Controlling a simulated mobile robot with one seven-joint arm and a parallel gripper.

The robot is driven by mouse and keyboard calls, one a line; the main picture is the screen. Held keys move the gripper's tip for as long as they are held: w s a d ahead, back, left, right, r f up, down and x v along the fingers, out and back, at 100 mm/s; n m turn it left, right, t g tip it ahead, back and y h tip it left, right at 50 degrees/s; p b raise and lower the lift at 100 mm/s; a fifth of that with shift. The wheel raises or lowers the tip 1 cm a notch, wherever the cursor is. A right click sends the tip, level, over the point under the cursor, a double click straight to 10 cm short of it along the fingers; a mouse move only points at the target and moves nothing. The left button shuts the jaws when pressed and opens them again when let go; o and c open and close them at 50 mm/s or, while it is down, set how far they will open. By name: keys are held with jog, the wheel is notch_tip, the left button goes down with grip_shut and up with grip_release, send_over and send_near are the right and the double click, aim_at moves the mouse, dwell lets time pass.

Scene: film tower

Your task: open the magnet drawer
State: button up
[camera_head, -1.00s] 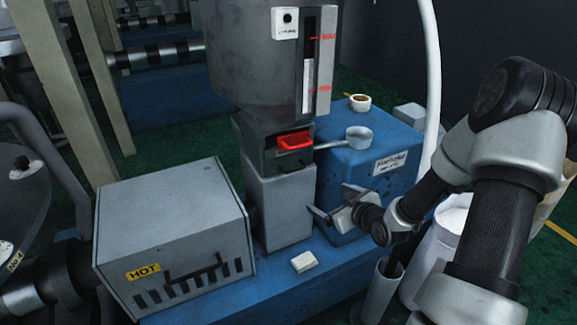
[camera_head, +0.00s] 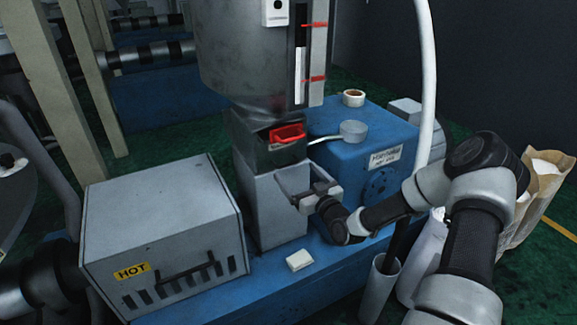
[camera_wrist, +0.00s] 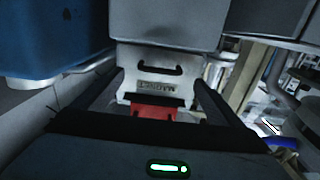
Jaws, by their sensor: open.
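The magnet drawer has a red handle (camera_head: 288,134) on the dark block under the big grey hopper. In the head view it appears shut. In the wrist view a red part (camera_wrist: 160,113), seemingly this handle, lies between my fingers, below a pale plate with blurred lettering. My gripper (camera_head: 287,190) is open and empty. In the head view its fingers are in front of the grey column, lower than the red handle. In the wrist view my gripper (camera_wrist: 160,88) has one finger on each side of the pale plate. Contact with the handle cannot be told.
A grey box marked HOT (camera_head: 165,235) stands at the left. A blue box (camera_head: 375,140) with a grey cup (camera_head: 353,131) and a tape roll (camera_head: 353,98) stands right of the drawer. A white block (camera_head: 299,260) lies on the blue base. A white hose hangs at the right.

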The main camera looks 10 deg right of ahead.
aim_at(289, 164)
jog(key=x, duration=0.6)
jog(key=shift+w+b, duration=0.3)
